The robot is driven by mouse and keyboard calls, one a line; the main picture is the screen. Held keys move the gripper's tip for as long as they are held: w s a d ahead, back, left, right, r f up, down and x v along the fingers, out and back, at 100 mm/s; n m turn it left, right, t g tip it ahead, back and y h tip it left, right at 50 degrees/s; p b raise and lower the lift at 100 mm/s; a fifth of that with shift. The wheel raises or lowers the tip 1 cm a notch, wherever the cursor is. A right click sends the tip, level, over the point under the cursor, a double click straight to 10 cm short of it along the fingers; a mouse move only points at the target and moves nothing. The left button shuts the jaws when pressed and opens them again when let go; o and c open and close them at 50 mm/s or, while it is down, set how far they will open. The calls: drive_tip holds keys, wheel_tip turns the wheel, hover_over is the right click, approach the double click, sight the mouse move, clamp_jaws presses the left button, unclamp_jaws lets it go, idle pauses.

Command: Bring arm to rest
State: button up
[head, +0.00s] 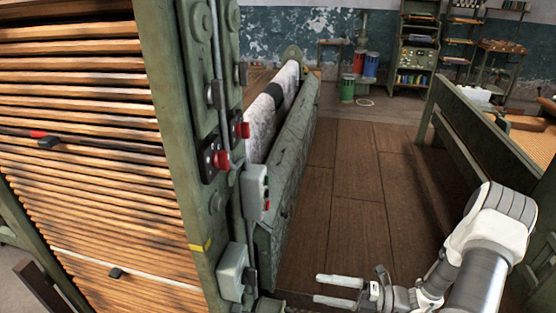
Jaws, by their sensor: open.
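My gripper (338,290) is at the bottom centre of the head view. Its two pale fingers point left and are apart, with nothing between them. My white and grey arm (486,245) reaches in from the lower right. The fingertips are to the right of the foot of the green machine frame (190,120), and I see no contact with it.
The machine frame carries red buttons (221,160) and grey control boxes (231,272). Wooden slats (80,170) fill the left. A long roller bed (290,150) runs back beside brown floor (345,200), which is clear. A green bench (480,130) stands right; shelves (415,50) stand behind.

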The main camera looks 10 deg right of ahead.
drive_tip(key=s+a+r+n+g+h, duration=0.25)
drive_tip(key=r+n+g+h, duration=0.2)
drive_tip(key=r+n, duration=0.55)
drive_tip(key=s+a+r+n+g+h, duration=0.2)
drive_tip(key=a+r+n+g+h, duration=0.4)
drive_tip(key=n, duration=0.7)
drive_tip(key=s+d+r+n+t+h, duration=0.2)
drive_tip(key=s+r+n+t+h, duration=0.1)
drive_tip(key=r+n, duration=0.4)
drive_tip(key=s+d+r+n+t+h, duration=0.2)
drive_tip(key=s+r+n+t, duration=0.3)
drive_tip(key=n, duration=0.5)
wheel_tip(320, 180, up, 3)
drive_tip(key=shift+s+d+f+t+h, duration=0.15)
drive_tip(key=shift+s+t+h, duration=0.1)
drive_tip(key=shift+t+h, duration=0.6)
